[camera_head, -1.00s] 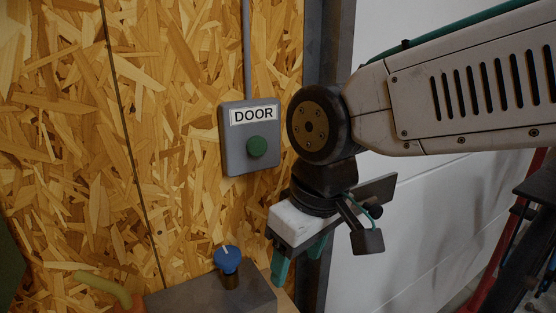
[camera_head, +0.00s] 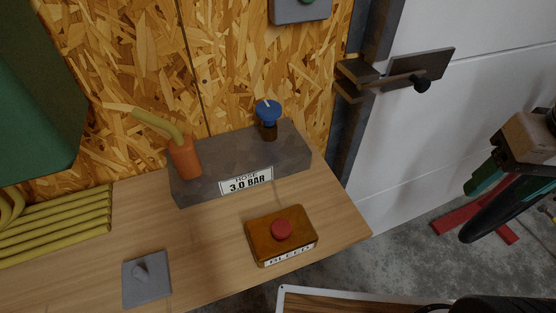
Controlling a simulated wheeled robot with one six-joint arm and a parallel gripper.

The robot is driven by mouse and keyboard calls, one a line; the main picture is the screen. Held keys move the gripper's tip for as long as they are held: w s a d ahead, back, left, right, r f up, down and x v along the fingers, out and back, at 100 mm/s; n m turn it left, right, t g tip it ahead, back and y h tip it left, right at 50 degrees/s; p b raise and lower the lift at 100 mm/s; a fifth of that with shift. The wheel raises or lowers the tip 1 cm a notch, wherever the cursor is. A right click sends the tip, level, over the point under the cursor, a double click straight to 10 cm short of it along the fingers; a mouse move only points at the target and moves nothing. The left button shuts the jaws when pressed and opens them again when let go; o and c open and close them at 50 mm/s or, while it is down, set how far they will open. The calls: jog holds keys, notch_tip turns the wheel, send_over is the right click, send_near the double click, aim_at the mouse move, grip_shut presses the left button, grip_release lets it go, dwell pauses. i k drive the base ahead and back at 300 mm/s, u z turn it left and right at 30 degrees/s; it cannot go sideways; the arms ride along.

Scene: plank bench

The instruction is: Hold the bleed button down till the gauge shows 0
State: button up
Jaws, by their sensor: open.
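The bleed button is a red round cap (camera_head: 281,229) on an orange-brown box (camera_head: 262,241) labelled BLEED, near the front right edge of the bench.
A blue knob (camera_head: 268,112) and an orange fitting with a yellow hose (camera_head: 185,158) are on the grey block (camera_head: 290,148). A grey switch plate (camera_head: 147,279) lies at front left. Coiled yellow hose (camera_head: 60,227) lies at left. A latch (camera_head: 400,78) projects beside the white door.

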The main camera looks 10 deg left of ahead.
aim_at(280, 228)
jog(key=u, duration=2.45)
jog(key=k, duration=0.7)
jog(key=z, duration=1.45)
